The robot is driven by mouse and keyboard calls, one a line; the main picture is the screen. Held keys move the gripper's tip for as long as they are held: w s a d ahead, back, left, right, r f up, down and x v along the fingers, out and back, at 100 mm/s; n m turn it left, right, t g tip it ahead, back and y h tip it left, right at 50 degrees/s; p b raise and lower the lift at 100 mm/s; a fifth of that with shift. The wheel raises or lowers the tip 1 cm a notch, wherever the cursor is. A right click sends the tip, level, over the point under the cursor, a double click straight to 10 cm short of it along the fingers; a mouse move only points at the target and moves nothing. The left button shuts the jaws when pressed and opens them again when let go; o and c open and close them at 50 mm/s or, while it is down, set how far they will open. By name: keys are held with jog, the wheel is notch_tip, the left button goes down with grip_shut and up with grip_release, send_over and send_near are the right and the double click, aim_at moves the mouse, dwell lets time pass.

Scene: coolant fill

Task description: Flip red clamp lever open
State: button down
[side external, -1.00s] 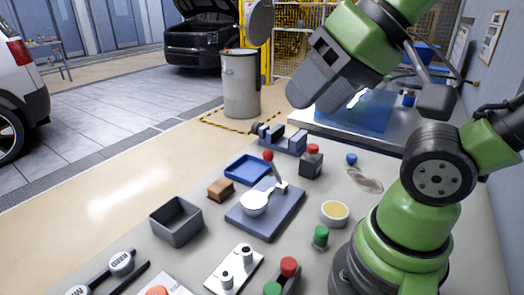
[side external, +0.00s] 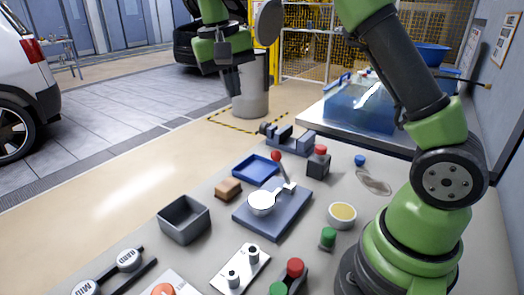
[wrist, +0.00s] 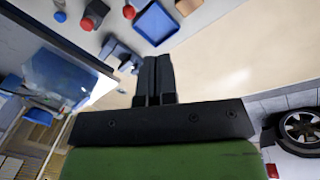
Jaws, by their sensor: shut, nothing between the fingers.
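The red clamp lever has a red ball knob (side external: 276,155) on a thin shaft that stands up, tilted, from a grey-blue plate (side external: 290,220) on the bench. A white round cap (side external: 261,203) sits on that plate beside the lever's foot. In the wrist view a red knob (wrist: 129,12), apparently the lever's, shows at the top edge; its base is out of frame. My gripper (side external: 232,88) is high up and well beyond the bench's far edge, away from the lever. Its fingers (wrist: 157,72) are together and empty.
A blue tray (side external: 255,170), a brown block (side external: 228,188) and a grey bin (side external: 183,219) lie left of the plate. A block with a red button (side external: 318,163) and a notched grey block (side external: 289,140) stand behind. Yellow cup (side external: 342,214) on the right.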

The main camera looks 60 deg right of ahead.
jog(key=w+d+f+m+g+h, duration=0.1)
jog(key=w+d+f+m+g, duration=0.1)
jog(key=f, duration=0.6)
jog(key=shift+w, duration=0.8)
jog(key=shift+f, duration=0.1)
send_near(283, 169)
jog(key=w+f, duration=0.3)
jog(key=f, duration=0.2)
jog(key=shift+s+d+r, duration=0.15)
jog(key=shift+s, duration=0.2)
jog(key=shift+s+r, duration=0.1)
jog(key=shift+s, duration=0.05)
jog(key=shift+s+r, duration=0.1)
jog(key=shift+s, duration=0.05)
